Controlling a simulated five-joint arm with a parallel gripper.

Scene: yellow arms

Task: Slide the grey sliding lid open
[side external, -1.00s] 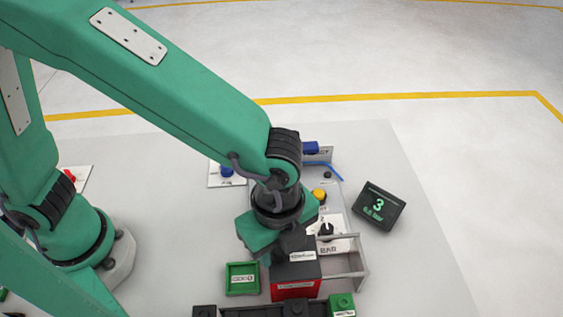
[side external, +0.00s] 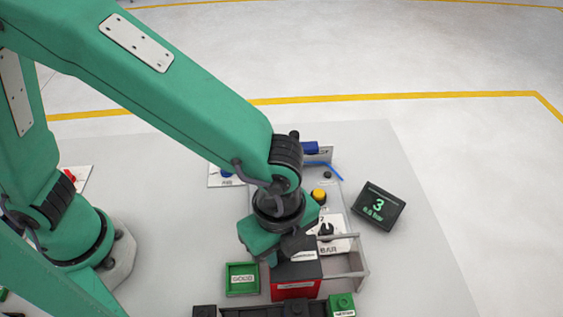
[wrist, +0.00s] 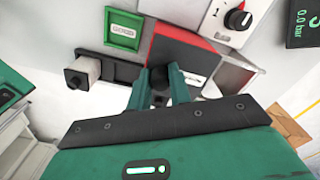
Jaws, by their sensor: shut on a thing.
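The dark grey sliding lid (side external: 296,271) shows as the top of a red box (side external: 292,291) at the front of the panel, with a white label near its back edge. In the wrist view the dark lid (wrist: 170,53) lies beside a red surface (wrist: 205,48). My gripper (wrist: 160,84) points down at the lid, its green fingers closed around a small dark knob (wrist: 159,73). In the side view my gripper (side external: 290,245) is at the lid's back edge; its fingertips are mostly hidden. I cannot tell how far the lid is open.
A green tray (side external: 242,265) stands just left of the box. Grey rails (side external: 345,240) extend to its right. A black strip with knobs (side external: 250,311) runs along the front. A dial (side external: 326,229), yellow button (side external: 319,195) and dark display (side external: 379,208) lie behind and right.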

